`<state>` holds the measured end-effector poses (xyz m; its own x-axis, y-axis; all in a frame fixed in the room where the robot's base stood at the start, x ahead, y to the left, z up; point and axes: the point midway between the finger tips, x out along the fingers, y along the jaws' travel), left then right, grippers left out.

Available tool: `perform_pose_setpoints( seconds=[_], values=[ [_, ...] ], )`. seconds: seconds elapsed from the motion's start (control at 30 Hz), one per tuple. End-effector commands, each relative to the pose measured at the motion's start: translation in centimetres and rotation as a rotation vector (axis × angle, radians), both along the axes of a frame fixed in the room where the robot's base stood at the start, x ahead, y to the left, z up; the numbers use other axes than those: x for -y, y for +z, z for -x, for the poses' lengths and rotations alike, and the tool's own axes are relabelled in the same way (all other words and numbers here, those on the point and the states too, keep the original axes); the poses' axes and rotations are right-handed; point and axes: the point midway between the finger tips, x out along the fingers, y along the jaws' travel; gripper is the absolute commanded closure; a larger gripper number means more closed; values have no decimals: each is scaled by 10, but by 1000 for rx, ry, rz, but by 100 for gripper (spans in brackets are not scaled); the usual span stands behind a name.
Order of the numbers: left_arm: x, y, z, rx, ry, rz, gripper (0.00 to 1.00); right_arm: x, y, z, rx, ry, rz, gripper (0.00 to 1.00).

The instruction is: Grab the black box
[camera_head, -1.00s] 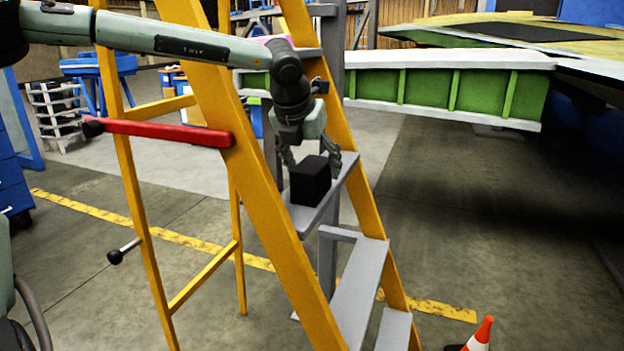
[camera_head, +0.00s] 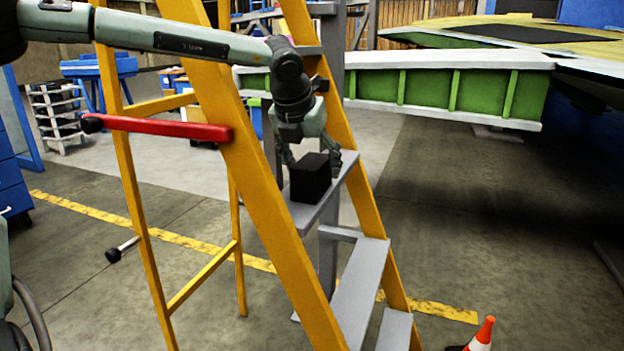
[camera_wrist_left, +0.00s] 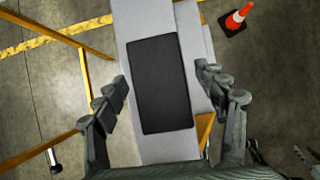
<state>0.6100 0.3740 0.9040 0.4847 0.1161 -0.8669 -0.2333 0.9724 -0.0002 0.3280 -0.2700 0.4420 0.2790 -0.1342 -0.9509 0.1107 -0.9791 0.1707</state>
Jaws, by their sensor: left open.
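The black box (camera_head: 310,178) stands on a grey step (camera_head: 338,190) of the yellow ladder. My left gripper (camera_head: 311,158) is just above and behind the box, pointing down, with its fingers open on either side. In the left wrist view the black box (camera_wrist_left: 160,84) lies between the two open fingers of the left gripper (camera_wrist_left: 165,92). A gap shows between each finger and the box.
The yellow ladder (camera_head: 262,190) has side rails close to my left arm, and a red bar (camera_head: 165,129) beside its left rail. An orange cone (camera_head: 484,332) stands at lower right. A green and white wing structure (camera_head: 440,85) is behind. Floor at right is clear.

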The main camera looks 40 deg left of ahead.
Motion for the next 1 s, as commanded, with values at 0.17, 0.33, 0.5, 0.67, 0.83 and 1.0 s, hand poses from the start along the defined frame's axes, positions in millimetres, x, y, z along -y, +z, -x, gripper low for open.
perform_pose_setpoints(
  seconds=[0.17, 0.33, 0.5, 0.67, 0.83, 1.0],
  values=[
    [0, -1, 0, 0, 0, 0, 28, 0, -3, 0, 0, 0, 0, 60],
    [0, -1, 0, 0, 0, 0, 28, 0, -4, 0, 0, 0, 0, 60],
    [0, -1, 0, 0, 1, 0, 28, 0, -4, 0, 0, 0, 0, 60],
    [0, -1, 0, 0, 1, 0, 48, 0, -4, 0, 0, 0, 0, 60],
    [0, -1, 0, 0, 1, 0, 69, 0, -4, 0, 0, 0, 0, 60],
    [0, -1, 0, 1, 0, 1, 89, 0, -4, 0, 0, 0, 0, 60]
  ],
)
